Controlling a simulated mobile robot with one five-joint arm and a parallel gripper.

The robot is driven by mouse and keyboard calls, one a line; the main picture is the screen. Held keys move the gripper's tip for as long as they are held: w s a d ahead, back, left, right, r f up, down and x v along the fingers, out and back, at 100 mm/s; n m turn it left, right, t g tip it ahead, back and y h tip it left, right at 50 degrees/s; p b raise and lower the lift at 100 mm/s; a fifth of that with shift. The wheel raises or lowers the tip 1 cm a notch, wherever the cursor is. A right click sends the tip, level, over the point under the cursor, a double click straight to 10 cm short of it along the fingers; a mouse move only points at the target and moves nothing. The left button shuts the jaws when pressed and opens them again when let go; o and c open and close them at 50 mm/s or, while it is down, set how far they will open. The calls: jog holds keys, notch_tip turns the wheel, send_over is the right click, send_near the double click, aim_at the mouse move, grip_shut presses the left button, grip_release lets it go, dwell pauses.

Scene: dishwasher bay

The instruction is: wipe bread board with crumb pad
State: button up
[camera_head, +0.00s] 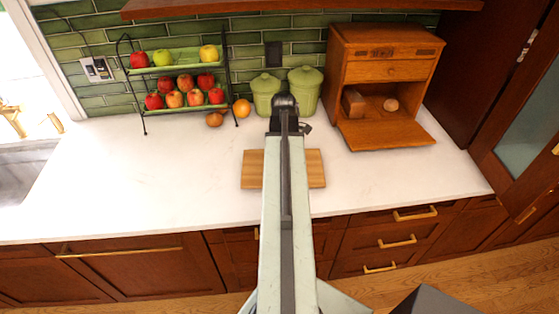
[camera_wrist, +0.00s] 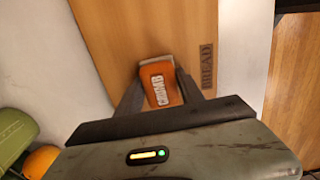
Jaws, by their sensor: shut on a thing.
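The crumb pad (camera_wrist: 160,84) is a small orange block with a pale label and a pale far end. My gripper (camera_wrist: 158,90) is shut on it, with a dark finger on each side. The pad is over the bread board, a light wooden board (camera_wrist: 110,30) marked BREAD; I cannot tell whether it touches the wood. In the head view the bread board (camera_head: 314,168) lies on the counter near its front edge, its middle covered by my arm. The pad and my fingers are hidden there.
Two green canisters (camera_head: 304,91) and an orange (camera_head: 242,108) stand behind the board. A wooden bread box (camera_head: 383,75) with its flap down is at the right. A fruit rack (camera_head: 178,80) is at the back left. The white counter (camera_head: 150,180) is clear at left.

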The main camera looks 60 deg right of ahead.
jog(key=shift+s+d+r, duration=0.1)
jog(key=shift+s+d, duration=0.4)
jog(key=shift+s, duration=0.25)
jog(key=shift+s+d, duration=0.45)
jog(key=shift+s, duration=0.25)
jog(key=shift+f, duration=0.2)
jog(key=shift+r, duration=0.1)
jog(key=shift+w+a, duration=0.55)
jog(key=shift+w, duration=0.25)
jog(key=shift+w+a, duration=0.5)
jog(key=shift+w, duration=0.25)
jog(key=shift+w+a, duration=0.55)
jog(key=shift+w, duration=0.2)
jog(key=shift+w+a, duration=0.55)
jog(key=shift+w, duration=0.15)
notch_tip(320, 180, up, 6)
jog(key=p, duration=0.6)
jog(key=shift+d, duration=0.1)
